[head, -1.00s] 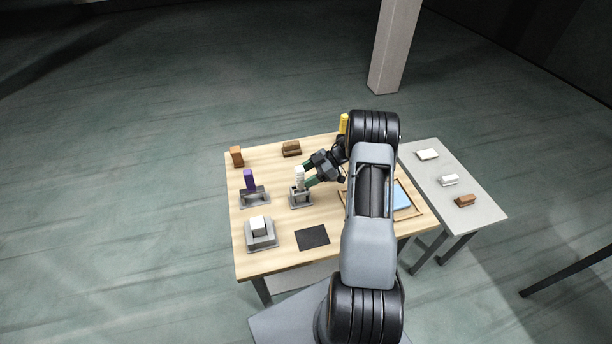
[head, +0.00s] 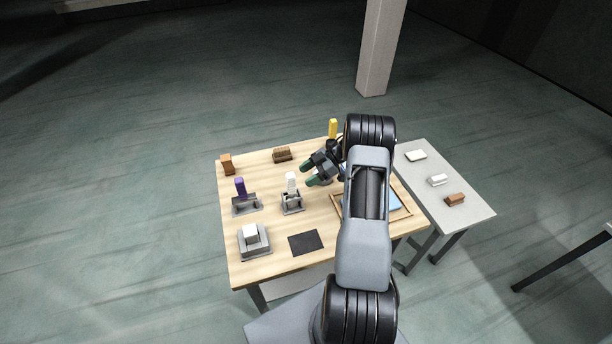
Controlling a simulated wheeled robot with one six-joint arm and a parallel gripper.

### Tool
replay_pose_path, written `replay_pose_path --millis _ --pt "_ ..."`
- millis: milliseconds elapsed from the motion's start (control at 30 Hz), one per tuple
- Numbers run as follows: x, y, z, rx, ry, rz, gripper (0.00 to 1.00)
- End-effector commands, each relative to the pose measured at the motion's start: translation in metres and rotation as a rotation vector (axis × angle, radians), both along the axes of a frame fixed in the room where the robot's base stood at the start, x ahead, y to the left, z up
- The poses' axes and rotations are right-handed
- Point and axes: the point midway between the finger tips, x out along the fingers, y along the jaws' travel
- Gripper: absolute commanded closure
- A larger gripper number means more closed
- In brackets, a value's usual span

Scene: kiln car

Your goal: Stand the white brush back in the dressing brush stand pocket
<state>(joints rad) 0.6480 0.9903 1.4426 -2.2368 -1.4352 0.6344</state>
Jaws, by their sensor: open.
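The white brush (head: 291,181) stands upright in the pocket of a small grey stand (head: 292,206) near the middle of the wooden table. My gripper (head: 309,174) is open and empty, just to the right of the brush and apart from it. Its green-tipped fingers point left toward the brush. The bottom of the brush is hidden inside the stand.
A purple brush (head: 240,188) stands in another grey stand (head: 247,206) to the left. A grey block with a white piece (head: 250,231), a dark mat (head: 306,242), brown blocks (head: 227,163) and a yellow object (head: 333,128) are also on the table (head: 270,268). A side table (head: 473,211) holds several small items.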

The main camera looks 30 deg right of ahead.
Motion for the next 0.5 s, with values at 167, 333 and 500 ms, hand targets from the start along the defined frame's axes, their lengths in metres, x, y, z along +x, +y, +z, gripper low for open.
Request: replay_pose_path --millis 167,333,500 --pt "-0.001 -0.007 0.004 0.001 -0.001 -0.001 0.39" --pt "-0.002 -0.012 0.007 0.0 0.0 -0.001 0.39" --pt "-0.004 -0.018 0.011 0.0 0.0 0.0 0.39"
